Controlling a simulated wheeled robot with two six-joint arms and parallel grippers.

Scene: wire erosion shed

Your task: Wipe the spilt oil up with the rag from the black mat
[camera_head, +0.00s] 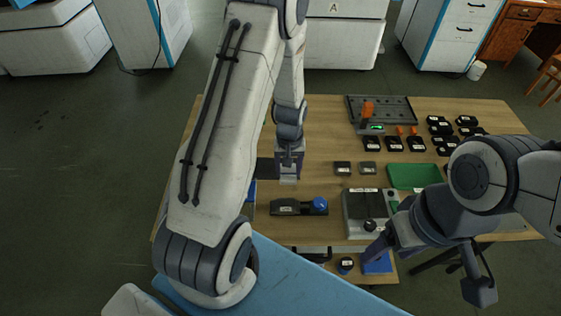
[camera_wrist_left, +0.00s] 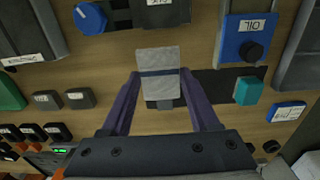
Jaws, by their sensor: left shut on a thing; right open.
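My left gripper (camera_head: 289,168) is low over the left part of the wooden table. It is shut on the grey rag (camera_wrist_left: 158,62), which has a dark stripe and sits between the two fingers in the left wrist view. The rag's pale edge (camera_head: 288,180) also shows in the head view. The black mat (camera_head: 265,168) lies beside the gripper, partly hidden by my arm; it also shows in the left wrist view (camera_wrist_left: 208,84). My right gripper (camera_head: 373,253) is open near the table's front edge, partly hidden by its wrist. I cannot make out the spilt oil.
A blue holder labelled OIL (camera_wrist_left: 248,30) and a teal block (camera_wrist_left: 247,91) are close to the rag. A black device with a blue knob (camera_head: 300,206) and a grey box (camera_head: 365,205) stand in front. A green tray (camera_head: 412,176) and several black blocks occupy the right.

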